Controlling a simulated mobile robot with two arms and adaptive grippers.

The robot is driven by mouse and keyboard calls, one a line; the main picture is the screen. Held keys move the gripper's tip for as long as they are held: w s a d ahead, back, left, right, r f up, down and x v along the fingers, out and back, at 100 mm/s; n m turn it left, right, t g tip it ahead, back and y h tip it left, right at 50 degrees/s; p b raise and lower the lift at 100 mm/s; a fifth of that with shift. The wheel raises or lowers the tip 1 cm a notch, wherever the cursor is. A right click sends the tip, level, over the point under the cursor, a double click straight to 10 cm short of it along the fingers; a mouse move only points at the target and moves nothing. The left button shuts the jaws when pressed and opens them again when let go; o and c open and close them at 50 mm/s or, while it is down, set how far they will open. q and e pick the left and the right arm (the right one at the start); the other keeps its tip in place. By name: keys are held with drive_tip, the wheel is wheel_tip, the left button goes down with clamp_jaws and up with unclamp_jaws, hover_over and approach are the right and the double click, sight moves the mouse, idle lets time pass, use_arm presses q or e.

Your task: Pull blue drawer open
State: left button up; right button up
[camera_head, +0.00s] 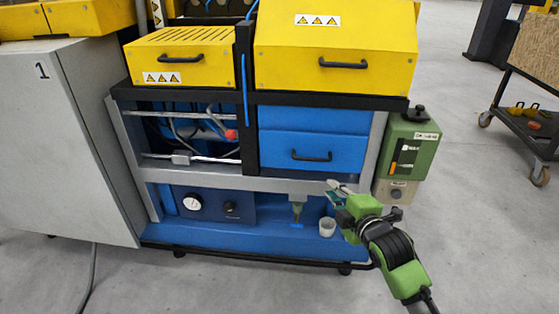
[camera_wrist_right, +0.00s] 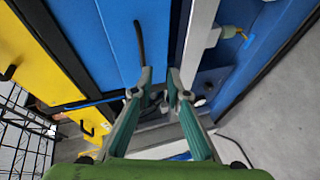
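The blue drawer (camera_head: 340,147) is in the right half of the machine, below a plain blue panel. Its black handle (camera_head: 311,157) is a horizontal bar on its front. The drawer looks closed. My right gripper (camera_head: 332,189) is below and slightly right of the handle, apart from it. In the right wrist view the drawer front (camera_wrist_right: 112,45) fills the upper middle, and the handle (camera_wrist_right: 139,42) stands just beyond and left of the fingertips. The right gripper (camera_wrist_right: 160,76) is partly open, with nothing between its fingers. My left gripper is not in view.
A grey frame bar (camera_head: 270,184) runs below the drawer. A green control box (camera_head: 407,145) hangs at the right. A yellow cover (camera_head: 335,45) with its own black handle sits above. Open floor lies in front.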

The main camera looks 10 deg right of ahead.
sight(311, 160)
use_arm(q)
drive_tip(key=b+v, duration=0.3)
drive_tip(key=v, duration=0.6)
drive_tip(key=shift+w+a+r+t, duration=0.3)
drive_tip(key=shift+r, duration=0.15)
use_arm(e)
drive_tip(key=shift+n+t, duration=0.4)
drive_tip(key=shift+n, duration=0.2)
drive_tip(key=shift+w+a+r+x, duration=0.15)
drive_tip(key=shift+r+x, duration=0.35)
drive_tip(key=shift+x, duration=1.95)
drive_tip(key=shift+w+a+r+x, duration=0.15)
drive_tip(key=shift+r+x, duration=0.4)
drive_tip(key=shift+x, duration=1.9)
drive_tip(key=shift+s+a+r+x, duration=0.15)
drive_tip(key=shift+r+x, duration=0.35)
drive_tip(key=shift+x, duration=1.95)
drive_tip(key=shift+w, duration=0.1)
clamp_jaws()
